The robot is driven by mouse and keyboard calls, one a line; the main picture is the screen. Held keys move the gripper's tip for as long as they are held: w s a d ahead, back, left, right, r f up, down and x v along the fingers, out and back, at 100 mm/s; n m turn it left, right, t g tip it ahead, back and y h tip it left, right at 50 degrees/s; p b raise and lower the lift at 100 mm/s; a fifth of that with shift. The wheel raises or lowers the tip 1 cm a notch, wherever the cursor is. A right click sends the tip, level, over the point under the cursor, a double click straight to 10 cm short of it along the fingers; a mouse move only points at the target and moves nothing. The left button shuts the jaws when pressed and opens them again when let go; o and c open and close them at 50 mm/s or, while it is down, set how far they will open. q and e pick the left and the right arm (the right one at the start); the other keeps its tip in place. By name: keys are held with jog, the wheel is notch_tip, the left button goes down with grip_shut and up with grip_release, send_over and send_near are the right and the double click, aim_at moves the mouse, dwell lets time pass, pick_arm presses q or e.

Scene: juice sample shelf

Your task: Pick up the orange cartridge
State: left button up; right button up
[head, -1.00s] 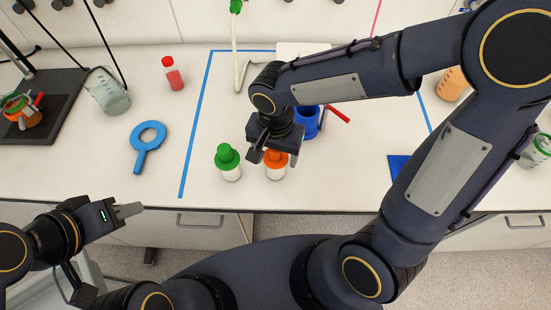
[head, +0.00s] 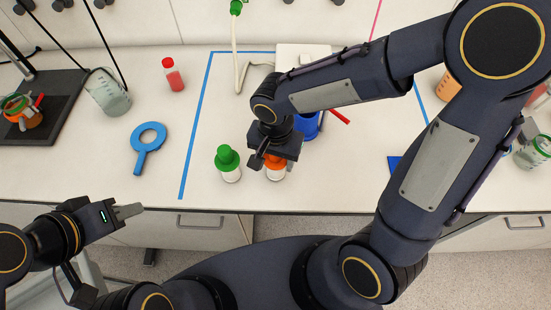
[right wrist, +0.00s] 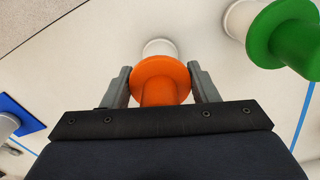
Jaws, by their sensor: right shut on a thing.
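The orange cartridge (head: 275,174) has an orange cap over a white body and stands on the bench near its front edge, partly hidden by my right gripper. In the right wrist view its orange cap (right wrist: 160,80) sits between the two grey fingers. My right gripper (head: 270,160) is shut on the cartridge from above; its fingers (right wrist: 161,84) show on both sides of the cap. My left gripper (head: 130,211) is off to the left in front of the bench, away from the cartridge. Whether its fingers are open or shut cannot be told.
A green-capped cartridge (head: 228,164) stands close on the left, also in the right wrist view (right wrist: 285,38). A blue ring tool (head: 148,140) and red bottle (head: 173,75) are left of the blue tape.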

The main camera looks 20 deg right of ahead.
jog(key=shift+r, duration=0.6)
jog(key=s+d+r+b, duration=0.2)
jog(key=s+d+r, duration=0.2)
jog(key=s+r, duration=0.85)
jog(key=w+d+r+m+p, duration=0.1)
jog(key=w+m+p, duration=0.15)
jog(key=w, duration=0.55)
jog(key=w+d+r+m+p, duration=0.1)
jog(key=w+d+r+p, duration=0.15)
jog(key=w, duration=0.55)
jog(key=w+d+f+m, duration=0.2)
jog(key=w+d+f, duration=0.1)
jog(key=w+f, duration=0.4)
jog(key=shift+w+d+f+b, duration=0.35)
jog(key=shift+w+d+b, duration=0.1)
jog(key=shift+w, duration=0.15)
